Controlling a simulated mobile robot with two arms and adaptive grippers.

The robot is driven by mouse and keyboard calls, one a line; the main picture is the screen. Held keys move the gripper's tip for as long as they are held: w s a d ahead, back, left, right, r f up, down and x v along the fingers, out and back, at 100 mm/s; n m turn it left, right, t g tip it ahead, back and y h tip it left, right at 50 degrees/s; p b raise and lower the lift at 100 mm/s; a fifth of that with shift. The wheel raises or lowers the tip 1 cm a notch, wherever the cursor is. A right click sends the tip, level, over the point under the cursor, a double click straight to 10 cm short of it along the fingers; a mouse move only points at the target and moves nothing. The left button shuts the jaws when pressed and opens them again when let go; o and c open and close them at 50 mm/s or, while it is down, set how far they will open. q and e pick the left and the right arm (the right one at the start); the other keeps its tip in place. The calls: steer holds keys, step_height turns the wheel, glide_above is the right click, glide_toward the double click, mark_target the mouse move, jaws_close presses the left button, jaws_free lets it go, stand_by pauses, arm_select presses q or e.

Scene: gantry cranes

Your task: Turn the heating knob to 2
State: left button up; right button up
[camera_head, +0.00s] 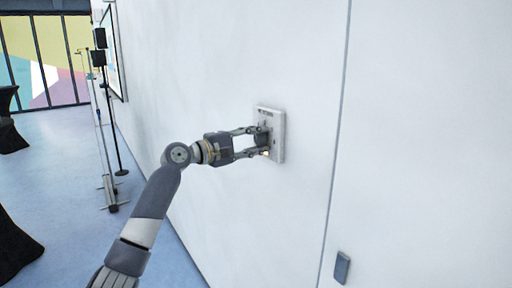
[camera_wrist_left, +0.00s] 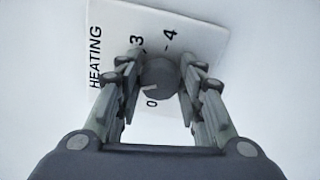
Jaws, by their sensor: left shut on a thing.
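The heating panel (camera_head: 278,122) is a white plate on the wall in the middle of the head view. In the left wrist view the panel (camera_wrist_left: 203,17) reads HEATING, turned sideways, with 3, 4 and 0 visible. Other marks are hidden by the fingers. My right gripper is not in view.
The white wall (camera_head: 410,130) is clear around the panel, with a vertical seam to the right. A small grey wall piece (camera_head: 342,267) is low at right. Thin stands (camera_head: 104,150) and a framed board (camera_head: 113,55) are at left. Dark draped shapes (camera_head: 10,245) stand at the left edge.

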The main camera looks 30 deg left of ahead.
arm_select(q)
steer(key=shift+f+m+b, duration=0.15)
steer(key=shift+m+b, duration=0.45)
steer(key=shift+m, duration=0.55)
steer(key=shift+f+m+b, duration=0.1)
steer(key=shift+m+b, duration=0.5)
steer(key=shift+m, duration=0.55)
steer(key=o, duration=1.1)
steer(key=shift+c, duration=0.2)
steer(key=shift+r, duration=0.1)
steer(key=v, duration=1.2)
